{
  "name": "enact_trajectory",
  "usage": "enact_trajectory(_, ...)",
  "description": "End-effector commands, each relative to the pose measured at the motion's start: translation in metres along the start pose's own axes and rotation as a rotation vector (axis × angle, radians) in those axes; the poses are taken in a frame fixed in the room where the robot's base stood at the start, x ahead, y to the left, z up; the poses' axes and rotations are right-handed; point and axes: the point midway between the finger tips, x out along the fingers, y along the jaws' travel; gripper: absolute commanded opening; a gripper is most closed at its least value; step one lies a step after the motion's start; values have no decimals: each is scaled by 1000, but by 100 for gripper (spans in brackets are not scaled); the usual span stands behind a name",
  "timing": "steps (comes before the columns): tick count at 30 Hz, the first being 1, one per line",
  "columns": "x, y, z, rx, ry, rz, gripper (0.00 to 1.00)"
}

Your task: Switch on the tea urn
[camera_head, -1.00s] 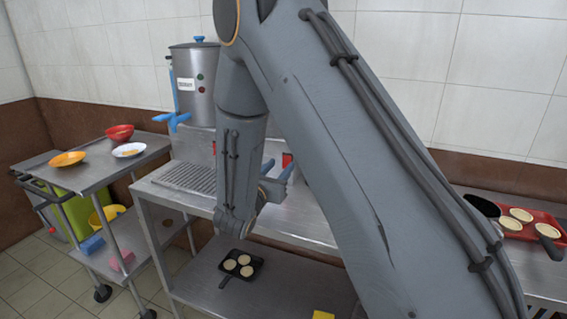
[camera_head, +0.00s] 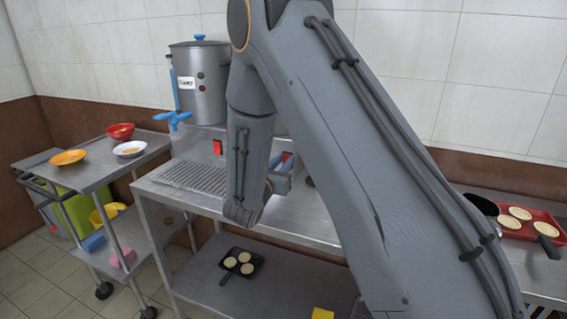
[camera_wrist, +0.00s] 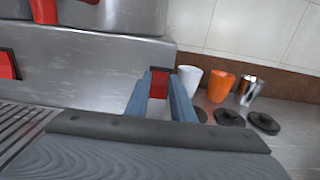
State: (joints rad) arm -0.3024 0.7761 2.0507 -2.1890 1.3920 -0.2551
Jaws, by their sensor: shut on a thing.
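A steel urn (camera_head: 199,85) with a blue tap (camera_head: 173,118), a label and small red and green lights stands on the steel base. In the wrist view another steel vessel (camera_wrist: 118,14) with a red tap (camera_wrist: 44,10) shows; in the head view my arm hides most of it. I cannot tell from the labels which is the tea urn. A red switch (camera_head: 217,147) is on the base front, left of my arm. My gripper (camera_wrist: 160,82), with blue-grey fingers, is shut on a second red switch (camera_wrist: 158,86) on the base front. It also shows in the head view (camera_head: 283,172).
A drip grille (camera_head: 195,177) lies left of my gripper. White (camera_wrist: 189,78), orange (camera_wrist: 221,86) and metal (camera_wrist: 250,91) cups and dark discs (camera_wrist: 229,117) stand to the right in the wrist view. A cart (camera_head: 100,170) with bowls stands left; a red tray (camera_head: 548,222) lies far right.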

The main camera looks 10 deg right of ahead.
Motion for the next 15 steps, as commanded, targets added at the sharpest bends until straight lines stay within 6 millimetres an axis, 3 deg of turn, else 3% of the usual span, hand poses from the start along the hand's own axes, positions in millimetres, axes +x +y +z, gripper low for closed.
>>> enact_trajectory(15,-1,0,-10,-1,-222,-1,0)
